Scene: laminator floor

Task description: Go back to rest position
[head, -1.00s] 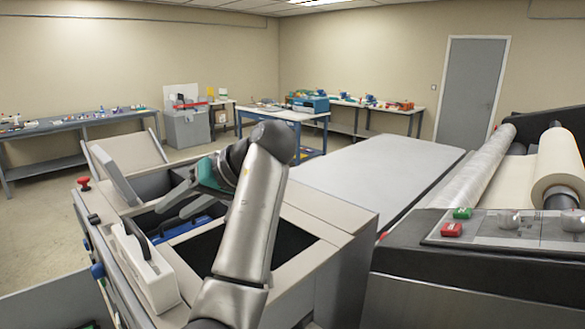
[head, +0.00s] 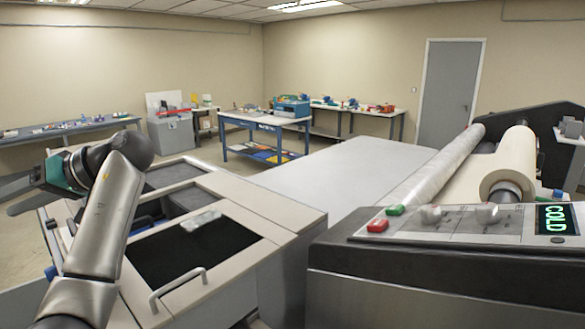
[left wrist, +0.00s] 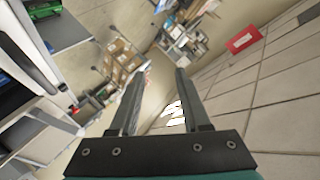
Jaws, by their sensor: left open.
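My left arm comes up from the lower left in the head view. Its left gripper (head: 14,197) points to the left edge of the picture, out over the floor beside the grey-beige machine cabinet (head: 290,212). In the left wrist view the two dark fingers of the left gripper (left wrist: 162,72) are apart, with nothing between them. My right gripper is not in either view.
The laminator's control panel (head: 440,225) with a COLD display (head: 557,219) stands at the right, below a white roll (head: 508,165). A long flat bed (head: 345,180) runs to the back. Workbenches (head: 265,119) line the walls. Shelved cartons (left wrist: 122,58) show in the left wrist view.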

